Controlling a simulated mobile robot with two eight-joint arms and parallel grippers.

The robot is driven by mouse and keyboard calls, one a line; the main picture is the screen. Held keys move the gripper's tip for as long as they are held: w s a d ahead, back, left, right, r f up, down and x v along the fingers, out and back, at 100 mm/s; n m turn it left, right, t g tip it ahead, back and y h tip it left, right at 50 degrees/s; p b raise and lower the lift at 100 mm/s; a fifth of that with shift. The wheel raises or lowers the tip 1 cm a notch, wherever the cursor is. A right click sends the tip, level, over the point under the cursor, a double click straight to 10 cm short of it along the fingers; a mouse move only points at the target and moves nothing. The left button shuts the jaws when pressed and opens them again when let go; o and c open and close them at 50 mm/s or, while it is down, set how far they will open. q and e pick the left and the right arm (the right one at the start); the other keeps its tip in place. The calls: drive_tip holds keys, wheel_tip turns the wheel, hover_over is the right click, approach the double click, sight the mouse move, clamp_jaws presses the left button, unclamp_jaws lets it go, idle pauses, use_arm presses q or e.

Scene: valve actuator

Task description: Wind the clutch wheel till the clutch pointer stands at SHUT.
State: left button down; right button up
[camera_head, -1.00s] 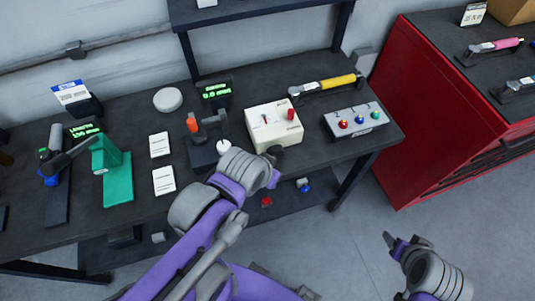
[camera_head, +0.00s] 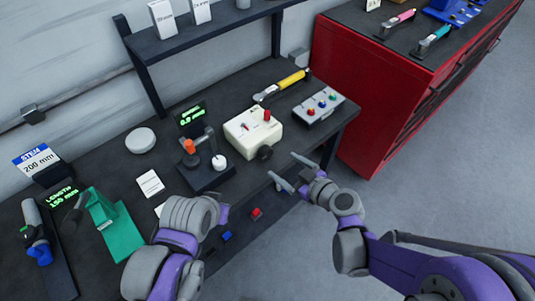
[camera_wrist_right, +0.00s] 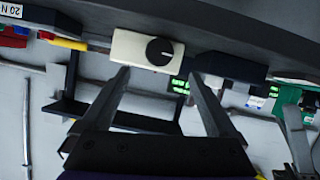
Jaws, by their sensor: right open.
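A cream box (camera_head: 243,129) stands near the bench's front edge, with a red knob (camera_head: 267,115) and a small dial on top; its pointer is too small to read. A round black wheel (camera_head: 265,153) sits on its front face and also shows in the right wrist view (camera_wrist_right: 159,51). My right gripper (camera_head: 282,168) is open and empty, just in front of the wheel and apart from it. In the right wrist view its fingers point towards the box. My left wrist (camera_head: 185,220) is over the front edge at left; its fingers are hidden.
A black fixture with an orange-tipped lever (camera_head: 189,147) stands left of the box. A button panel (camera_head: 319,107) is right of it, and a yellow-handled tool (camera_head: 283,86) lies behind. A red cabinet (camera_head: 370,100) stands at right.

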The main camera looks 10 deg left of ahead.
sight(268, 154)
drive_tip(key=x, duration=0.9)
drive_tip(key=shift+w+a+f, duration=0.2)
drive_tip(key=shift+w, duration=0.1)
drive_tip(key=c, duration=1.4)
